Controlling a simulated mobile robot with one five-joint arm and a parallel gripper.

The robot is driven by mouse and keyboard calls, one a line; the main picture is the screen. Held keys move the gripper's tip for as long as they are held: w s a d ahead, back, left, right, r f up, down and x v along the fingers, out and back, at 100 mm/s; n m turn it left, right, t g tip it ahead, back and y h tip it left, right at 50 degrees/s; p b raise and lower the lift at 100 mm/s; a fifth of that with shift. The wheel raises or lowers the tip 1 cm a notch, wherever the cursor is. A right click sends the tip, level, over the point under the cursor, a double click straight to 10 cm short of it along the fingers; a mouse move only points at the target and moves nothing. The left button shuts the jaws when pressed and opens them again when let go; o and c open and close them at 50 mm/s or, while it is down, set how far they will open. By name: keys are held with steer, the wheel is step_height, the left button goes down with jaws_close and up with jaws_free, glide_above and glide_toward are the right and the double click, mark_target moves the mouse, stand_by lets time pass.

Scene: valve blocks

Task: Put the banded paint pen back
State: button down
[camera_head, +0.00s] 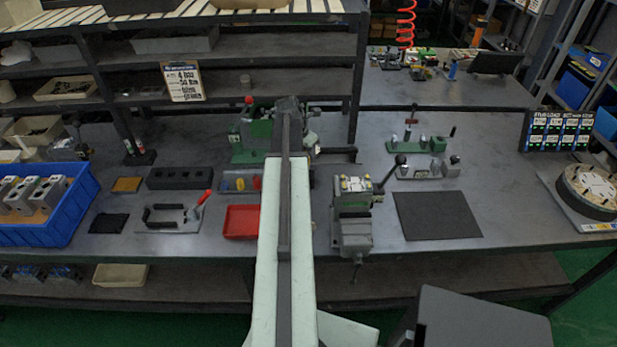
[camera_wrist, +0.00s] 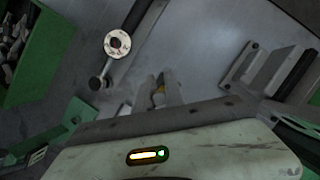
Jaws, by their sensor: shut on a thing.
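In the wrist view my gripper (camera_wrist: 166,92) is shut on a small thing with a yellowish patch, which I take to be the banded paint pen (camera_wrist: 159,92). Only a little of it shows between the fingers, and its bands cannot be made out. In the head view my arm reaches over the middle of the bench, and its end is near the green fixture (camera_head: 250,139) at the back. The held thing cannot be made out there. A dark block with round holes (camera_head: 180,178) lies on the bench left of my arm.
A red tray (camera_head: 241,222) lies just left of my arm, and a vise (camera_head: 352,222) stands just right. A blue crate (camera_head: 58,228) holds metal blocks at the left. A dark mat (camera_head: 437,216) lies bare at the right. A round-ended post (camera_wrist: 117,43) rises near my gripper.

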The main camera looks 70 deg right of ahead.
step_height(320, 180, down, 6)
steer(key=b, duration=0.4)
steer(key=shift+r, duration=0.3)
steer(key=shift+f, duration=0.2)
steer(key=c, duration=1.4)
jaws_free()
steer(key=shift+c, duration=0.2)
steer(key=shift+r, duration=0.1)
steer(key=p+v, duration=1.1)
steer(key=v, duration=0.1)
